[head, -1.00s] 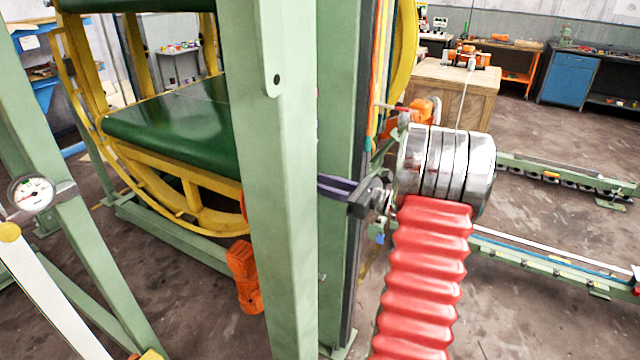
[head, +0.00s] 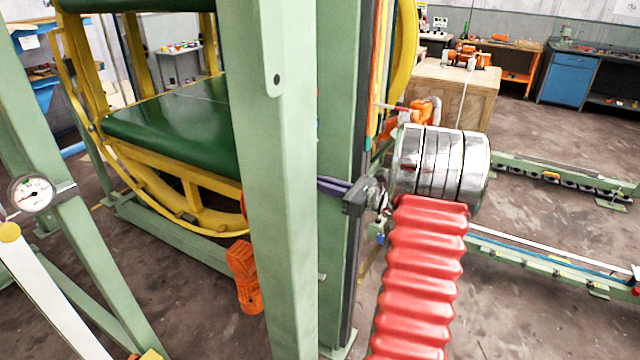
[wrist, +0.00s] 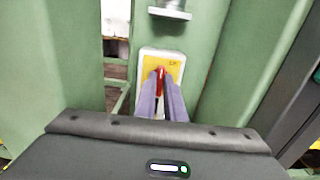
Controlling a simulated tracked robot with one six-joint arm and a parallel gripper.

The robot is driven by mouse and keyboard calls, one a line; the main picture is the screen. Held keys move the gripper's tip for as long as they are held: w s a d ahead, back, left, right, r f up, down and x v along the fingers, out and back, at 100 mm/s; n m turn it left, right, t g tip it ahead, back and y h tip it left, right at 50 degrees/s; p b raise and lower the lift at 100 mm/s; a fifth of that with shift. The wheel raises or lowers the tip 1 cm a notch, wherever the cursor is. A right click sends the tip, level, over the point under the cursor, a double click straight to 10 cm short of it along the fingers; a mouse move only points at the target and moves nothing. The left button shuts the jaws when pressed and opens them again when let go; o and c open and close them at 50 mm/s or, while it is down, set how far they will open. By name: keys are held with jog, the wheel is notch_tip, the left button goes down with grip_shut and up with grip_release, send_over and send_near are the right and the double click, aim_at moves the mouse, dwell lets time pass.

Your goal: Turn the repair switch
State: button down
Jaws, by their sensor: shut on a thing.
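The repair switch (wrist: 161,72) shows in the wrist view as a red handle on a yellow plate (wrist: 176,68) with a white border, mounted on a green post. My gripper (wrist: 161,88) has its two purple fingers closed around the red handle, one on each side. The fingers cover the lower part of the handle and plate. In the head view my gripper (head: 332,186) reaches left behind the green upright, and the switch is hidden there.
A thick green upright (head: 275,180) stands close in front of my gripper. A yellow ring frame with a green bed (head: 170,125) stands behind it. A gauge (head: 32,193) sits on the left post. Rails (head: 550,260) lie on the floor at right. A metal bracket (wrist: 170,10) is above the switch.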

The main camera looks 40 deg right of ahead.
dwell(0.4)
jog(key=shift+s+a+f+n, duration=0.1)
jog(key=shift+f+n, duration=0.05)
jog(key=shift+n, duration=2.85)
jog(key=shift+w+a+f+n, duration=0.1)
jog(key=shift+a+n, duration=0.05)
jog(key=shift+n, duration=2.85)
jog(key=shift+s+a+f+n, duration=0.1)
jog(key=shift+f+n, duration=0.05)
jog(key=shift+n, duration=2.85)
jog(key=c, duration=1.8)
grip_release()
jog(key=shift+r, duration=0.1)
jog(key=shift+c, duration=0.2)
jog(key=shift+d, duration=0.1)
